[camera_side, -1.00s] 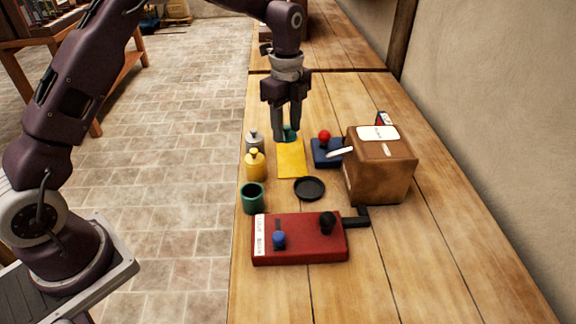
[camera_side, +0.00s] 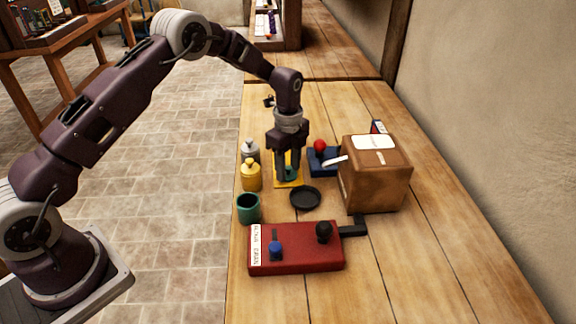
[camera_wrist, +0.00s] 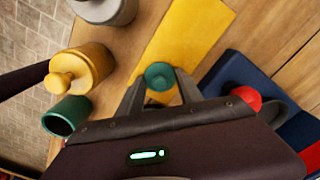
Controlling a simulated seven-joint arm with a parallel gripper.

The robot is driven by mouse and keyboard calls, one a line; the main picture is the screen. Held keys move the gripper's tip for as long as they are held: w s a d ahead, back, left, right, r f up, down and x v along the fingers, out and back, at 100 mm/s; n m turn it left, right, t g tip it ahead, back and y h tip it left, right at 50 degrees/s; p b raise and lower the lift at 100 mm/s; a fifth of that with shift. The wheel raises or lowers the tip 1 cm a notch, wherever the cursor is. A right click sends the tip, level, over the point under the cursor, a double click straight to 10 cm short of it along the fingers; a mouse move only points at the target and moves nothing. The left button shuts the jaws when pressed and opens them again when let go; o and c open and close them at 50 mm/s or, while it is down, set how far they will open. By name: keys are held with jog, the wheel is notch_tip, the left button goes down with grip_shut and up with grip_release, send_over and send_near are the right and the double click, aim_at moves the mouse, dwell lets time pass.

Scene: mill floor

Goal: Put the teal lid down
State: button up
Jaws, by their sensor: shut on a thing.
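The teal lid (camera_wrist: 160,76) is between the two fingers of my gripper (camera_wrist: 161,88) in the wrist view; its round knob faces the camera. In the side view, my gripper (camera_side: 287,177) is shut on the teal lid (camera_side: 291,172), which is partly hidden by a finger. The lid is over the yellow mat (camera_side: 296,184); I cannot tell whether it touches it. The open teal pot (camera_side: 248,210) stands without a lid, left of and nearer the camera than my gripper. It also shows in the wrist view (camera_wrist: 66,116).
A yellow lidded pot (camera_side: 251,176) and a grey one (camera_side: 250,152) stand left of the mat. A black dish (camera_side: 305,198) lies near it. A blue box with a red knob (camera_side: 320,147), a brown box (camera_side: 377,178) and a red lever box (camera_side: 297,250) stand around.

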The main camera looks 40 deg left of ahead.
aim_at(288, 167)
jog(key=o, duration=1.4)
jog(key=shift+c, duration=0.2)
notch_tip(288, 167, up, 12)
jog(key=shift+r, duration=0.15)
jog(key=s+d+r+n+t, duration=0.1)
jog(key=s+r+n+t, duration=0.2)
jog(key=s+r+n, duration=1.05)
jog(key=s+r+n+t, duration=0.1)
jog(key=s+n, duration=0.3)
jog(key=s, duration=1.8)
jog(key=shift+s+d+t, duration=0.3)
jog(key=shift+d+t, duration=0.15)
jog(key=shift+t, duration=0.35)
jog(key=shift+n, duration=0.25)
